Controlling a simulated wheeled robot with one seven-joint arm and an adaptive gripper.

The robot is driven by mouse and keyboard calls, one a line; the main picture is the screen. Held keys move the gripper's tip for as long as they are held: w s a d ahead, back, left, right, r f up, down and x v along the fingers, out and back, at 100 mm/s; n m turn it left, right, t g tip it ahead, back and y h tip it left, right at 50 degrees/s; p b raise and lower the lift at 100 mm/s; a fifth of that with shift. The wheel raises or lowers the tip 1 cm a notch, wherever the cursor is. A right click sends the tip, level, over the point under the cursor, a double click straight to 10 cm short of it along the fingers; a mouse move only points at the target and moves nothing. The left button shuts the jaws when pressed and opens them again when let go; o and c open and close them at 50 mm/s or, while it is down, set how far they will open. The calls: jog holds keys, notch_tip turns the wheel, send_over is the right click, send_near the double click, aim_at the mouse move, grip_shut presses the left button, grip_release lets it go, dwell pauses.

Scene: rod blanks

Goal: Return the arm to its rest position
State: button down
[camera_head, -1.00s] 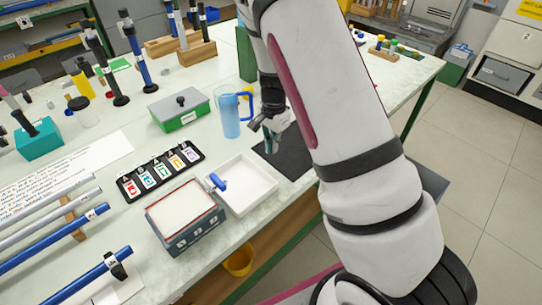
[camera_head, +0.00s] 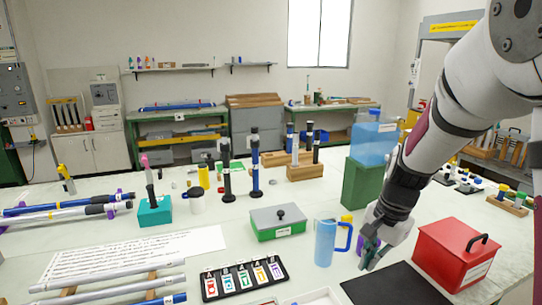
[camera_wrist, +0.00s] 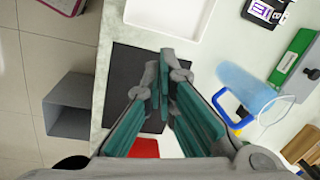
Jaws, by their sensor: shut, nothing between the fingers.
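My gripper (camera_head: 370,256) is above the worktable, over the back edge of a black mat (camera_head: 395,286) and just right of a blue pitcher (camera_head: 325,243). In the wrist view my gripper (camera_wrist: 163,88) has its teal-padded fingers together at the tips with nothing between them. The black mat (camera_wrist: 125,75) lies below the fingers there, and the pitcher (camera_wrist: 245,90) is to the right. My arm comes down from the upper right in the head view.
A red box (camera_head: 452,255) with a black handle stands right of the mat. A green-grey lidded box (camera_head: 277,222) and a labelled black tray (camera_head: 245,280) are to the left. A green block carries a blue water container (camera_head: 372,143) behind my gripper. Rods lie at left.

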jog(key=s+a+r+n+t, duration=0.1)
jog(key=s+r+n, duration=0.2)
jog(key=s, duration=0.4)
jog(key=s+a+r+n+t+h, duration=0.1)
jog(key=s+r+n, duration=0.3)
jog(key=s+r, duration=0.2)
jog(key=s+a+r+n+t, duration=0.1)
jog(key=s+r+n, duration=0.3)
jog(key=s, duration=0.6)
jog(key=shift+a+r+t, duration=0.2)
jog(key=shift+r+t, duration=0.1)
